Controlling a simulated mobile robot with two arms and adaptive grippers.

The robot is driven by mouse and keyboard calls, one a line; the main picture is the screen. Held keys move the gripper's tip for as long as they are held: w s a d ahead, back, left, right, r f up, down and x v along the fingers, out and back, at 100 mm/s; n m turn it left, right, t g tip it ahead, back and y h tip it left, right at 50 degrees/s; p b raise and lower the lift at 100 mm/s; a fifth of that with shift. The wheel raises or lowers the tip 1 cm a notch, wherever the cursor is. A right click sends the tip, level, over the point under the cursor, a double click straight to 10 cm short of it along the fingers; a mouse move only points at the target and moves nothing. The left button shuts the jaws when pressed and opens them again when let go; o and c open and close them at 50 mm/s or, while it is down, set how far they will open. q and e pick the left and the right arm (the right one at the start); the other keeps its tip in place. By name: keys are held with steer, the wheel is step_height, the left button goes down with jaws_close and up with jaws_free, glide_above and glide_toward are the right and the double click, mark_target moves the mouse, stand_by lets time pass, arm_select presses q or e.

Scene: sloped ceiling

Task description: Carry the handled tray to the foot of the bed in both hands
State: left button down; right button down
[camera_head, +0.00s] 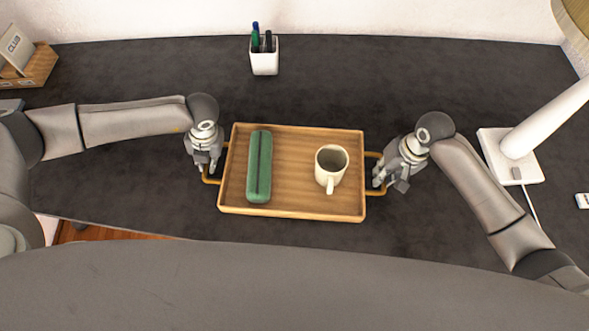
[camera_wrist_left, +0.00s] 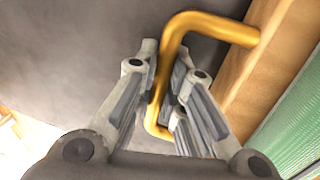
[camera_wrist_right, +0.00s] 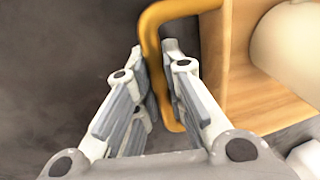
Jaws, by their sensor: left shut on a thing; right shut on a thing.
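The wooden tray (camera_head: 293,212) is in the middle of the head view, over the dark desk. A green case (camera_head: 259,167) lies on its left half and a white mug (camera_head: 331,167) stands on its right half. My left gripper (camera_head: 209,172) is shut on the left brass handle, which shows between its fingers in the left wrist view (camera_wrist_left: 165,75). My right gripper (camera_head: 383,182) is shut on the right brass handle, seen between its fingers in the right wrist view (camera_wrist_right: 152,60). I cannot tell whether the tray touches the desk. The bed is not in view.
The dark desk (camera_head: 330,80) is clear around the tray. A white pen cup (camera_head: 264,58) stands at the back. A white lamp base (camera_head: 511,157) stands at the right, its cord running forward. A wooden box (camera_head: 32,70) with cards is at the far left.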

arm_select(q)
steer(key=shift+r, duration=0.15)
arm_select(e)
steer(key=shift+r, duration=0.15)
